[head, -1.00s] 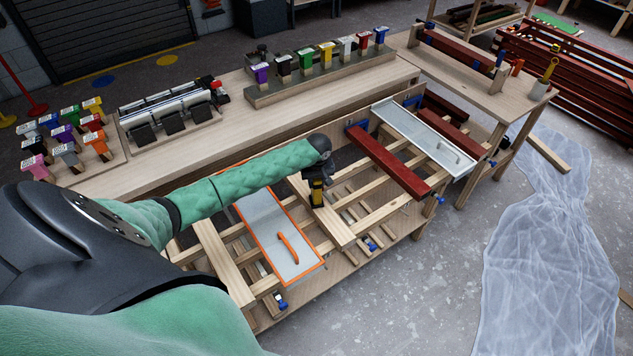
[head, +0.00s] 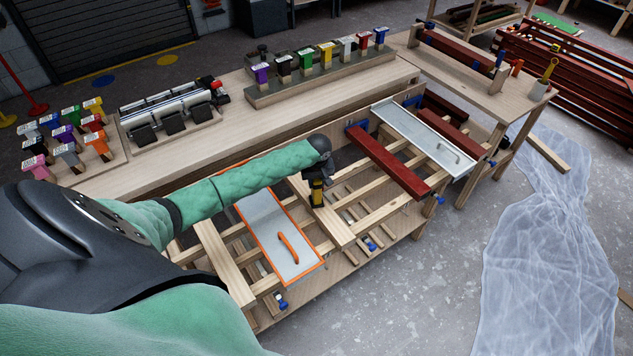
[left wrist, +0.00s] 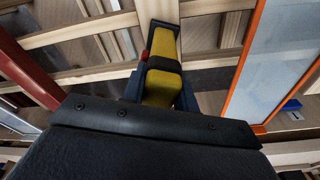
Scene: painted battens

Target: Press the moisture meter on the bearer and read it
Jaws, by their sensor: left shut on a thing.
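My left gripper (head: 318,178) is shut on the yellow and black moisture meter (head: 316,193), which it holds upright with the meter's lower end at a pale wooden bearer (head: 338,231). In the left wrist view the meter (left wrist: 162,82) sits between the dark fingers, its far end over pale wood (left wrist: 157,12). It appears to touch the bearer, but the contact itself is hard to see. No readout face is legible in either view. My right gripper is not in view.
An orange-edged panel (head: 262,215) lies left of the meter. Red battens (head: 388,160) and a grey tray (head: 412,128) lie to the right on the slatted rack. Several coloured-handled tools (head: 326,53) stand on the bench behind. Clear plastic sheeting (head: 545,240) covers floor at right.

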